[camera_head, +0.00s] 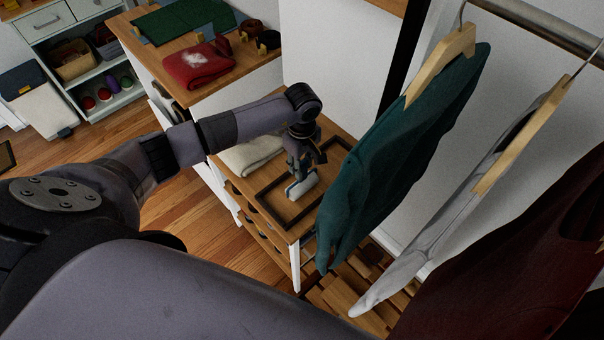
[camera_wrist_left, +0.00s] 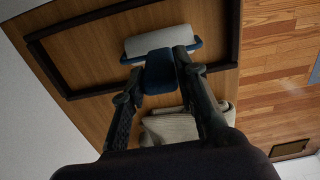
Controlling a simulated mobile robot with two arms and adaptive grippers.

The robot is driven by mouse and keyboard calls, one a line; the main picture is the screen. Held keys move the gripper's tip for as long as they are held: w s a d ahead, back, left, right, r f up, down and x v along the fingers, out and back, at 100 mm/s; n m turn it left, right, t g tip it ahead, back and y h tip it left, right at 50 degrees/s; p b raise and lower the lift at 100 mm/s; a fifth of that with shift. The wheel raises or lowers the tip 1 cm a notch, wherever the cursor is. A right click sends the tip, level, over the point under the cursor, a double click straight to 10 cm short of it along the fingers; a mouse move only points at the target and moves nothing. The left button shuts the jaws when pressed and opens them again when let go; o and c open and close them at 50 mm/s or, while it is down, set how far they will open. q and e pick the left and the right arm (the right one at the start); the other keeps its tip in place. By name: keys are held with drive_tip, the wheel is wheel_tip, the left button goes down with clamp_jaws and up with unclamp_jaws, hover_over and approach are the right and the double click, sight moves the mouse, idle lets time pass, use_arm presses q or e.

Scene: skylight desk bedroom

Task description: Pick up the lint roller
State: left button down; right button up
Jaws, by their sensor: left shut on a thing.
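The lint roller (camera_head: 302,186) has a pale roll and shows in the head view at the tip of my left gripper (camera_head: 299,165), over a framed area of the wooden top. In the left wrist view, its white roll (camera_wrist_left: 158,41) lies beyond the fingertips, with a blue frame and a blue handle (camera_wrist_left: 159,72). My left gripper (camera_wrist_left: 166,68) is shut on the blue handle, one finger on each side. I cannot tell whether the roll touches the surface. My right gripper is not in view.
A dark rectangular frame (camera_head: 262,196) borders the spot on the wooden top. A folded cream cloth (camera_head: 251,154) lies beside it. A green garment (camera_head: 400,150) hangs close on the right, with grey and dark red ones beyond. A red folded garment (camera_head: 198,65) lies on the unit behind.

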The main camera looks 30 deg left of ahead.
use_arm(q)
drive_tip(key=shift+r, duration=0.15)
wheel_tip(320, 180, up, 20)
drive_tip(key=b, duration=0.5)
